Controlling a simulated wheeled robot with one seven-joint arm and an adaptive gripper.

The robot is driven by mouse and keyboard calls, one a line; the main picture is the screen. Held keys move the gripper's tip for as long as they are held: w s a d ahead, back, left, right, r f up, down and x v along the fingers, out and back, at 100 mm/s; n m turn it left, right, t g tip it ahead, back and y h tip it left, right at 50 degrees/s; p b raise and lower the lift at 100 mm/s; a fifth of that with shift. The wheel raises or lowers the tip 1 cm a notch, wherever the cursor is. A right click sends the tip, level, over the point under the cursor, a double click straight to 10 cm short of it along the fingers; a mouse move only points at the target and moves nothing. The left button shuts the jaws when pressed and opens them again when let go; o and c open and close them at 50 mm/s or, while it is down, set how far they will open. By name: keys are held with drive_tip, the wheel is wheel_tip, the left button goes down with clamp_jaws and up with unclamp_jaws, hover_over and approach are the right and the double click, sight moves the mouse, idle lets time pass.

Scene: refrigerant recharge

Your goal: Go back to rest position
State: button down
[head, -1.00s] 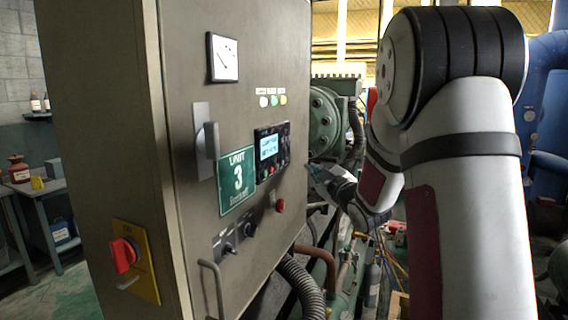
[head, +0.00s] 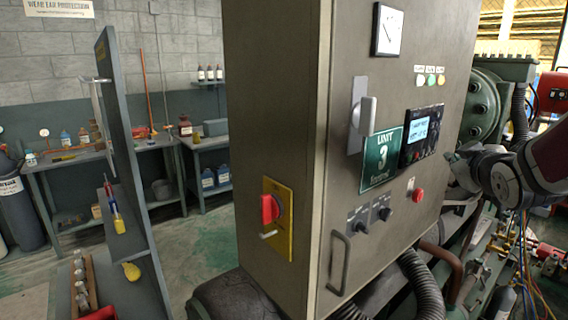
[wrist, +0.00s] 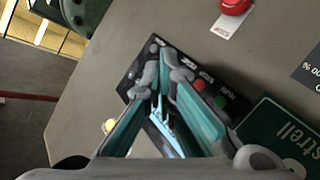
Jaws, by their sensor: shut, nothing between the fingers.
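My gripper (head: 462,168) is at the right of the head view, in front of the grey control cabinet (head: 278,100), close to its display panel (head: 422,134). In the wrist view, my gripper's fingers (wrist: 163,72) come together at the tips with nothing held. They overlap the dark display panel (wrist: 222,88) behind them, and part of that panel is hidden. I cannot tell the exact gap between the fingertips and the panel. A red button (head: 418,195) sits below the display and also shows at the top of the wrist view (wrist: 236,5).
The cabinet carries a green UNIT 3 sign (head: 381,161), a door handle (head: 339,262) and a red rotary switch (head: 271,209). Green machinery (head: 492,100) and hoses crowd the right. Workbenches (head: 95,158) stand at the back left, with open floor before them.

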drive_tip(key=s+a+f+m+g+y, duration=0.1)
drive_tip(key=s+a+f+g, duration=0.1)
drive_tip(key=s+a, duration=0.4)
drive_tip(key=s+a+f+m+g+y, duration=0.1)
drive_tip(key=s+a+g, duration=0.3)
drive_tip(key=s, duration=1)
drive_tip(key=s+a+f+m+g+y, duration=0.1)
drive_tip(key=s+a+f+m+g, duration=0.1)
drive_tip(key=s+a, duration=0.7)
drive_tip(key=shift+s+a+f+g+y, duration=0.25)
drive_tip(key=shift+s+f+g+y, duration=0.15)
drive_tip(key=shift+s+f+g, duration=0.35)
drive_tip(key=c, duration=2.4)
unclamp_jaws()
